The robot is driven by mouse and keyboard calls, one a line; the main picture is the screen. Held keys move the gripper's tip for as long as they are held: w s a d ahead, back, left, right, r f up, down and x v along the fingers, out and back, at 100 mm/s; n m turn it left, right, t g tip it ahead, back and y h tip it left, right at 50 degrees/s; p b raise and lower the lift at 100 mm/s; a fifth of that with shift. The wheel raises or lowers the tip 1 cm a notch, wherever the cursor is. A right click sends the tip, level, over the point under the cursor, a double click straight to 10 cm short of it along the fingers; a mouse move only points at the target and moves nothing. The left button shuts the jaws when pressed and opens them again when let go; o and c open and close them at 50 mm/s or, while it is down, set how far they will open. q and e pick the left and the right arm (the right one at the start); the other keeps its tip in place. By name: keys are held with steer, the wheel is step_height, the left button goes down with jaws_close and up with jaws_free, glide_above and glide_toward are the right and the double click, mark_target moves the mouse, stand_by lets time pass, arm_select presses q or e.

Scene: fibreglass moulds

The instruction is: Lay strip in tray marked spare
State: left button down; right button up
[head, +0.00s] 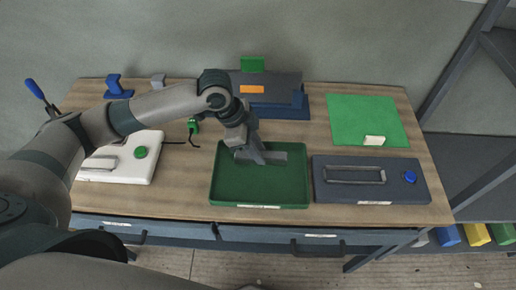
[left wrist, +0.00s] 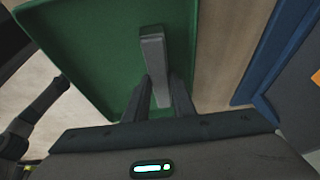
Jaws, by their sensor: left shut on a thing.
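A grey strip (head: 270,157) is held over the green tray (head: 225,188). It also shows in the left wrist view (left wrist: 154,52), pinched between the fingers and pointing away from them. My left gripper (head: 253,150) is shut on the strip, inside the tray's outline in the head view. In the left wrist view its two dark fingers (left wrist: 158,98) close on the strip above the tray floor (left wrist: 95,45). I cannot tell whether the strip touches the tray floor. The tray has a small white label on its front edge, too small to read. My right gripper is not in view.
A dark lidded panel (head: 400,170) with a handle and blue knob lies right of the tray. A white panel (head: 115,172) with a green knob lies left. A green mat (head: 360,115) with a pale block (head: 374,140) is behind right. A dark blue fixture (head: 275,112) stands behind the tray.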

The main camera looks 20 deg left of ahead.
arm_select(q)
steer(key=c, duration=1.5)
jaws_free()
steer(key=shift+f, duration=0.1)
steer(key=shift+v, duration=0.85)
steer(key=b+v, duration=0.2)
steer(key=v, duration=0.8)
steer(key=shift+a+r, duration=0.1)
steer(key=shift+r, duration=0.15)
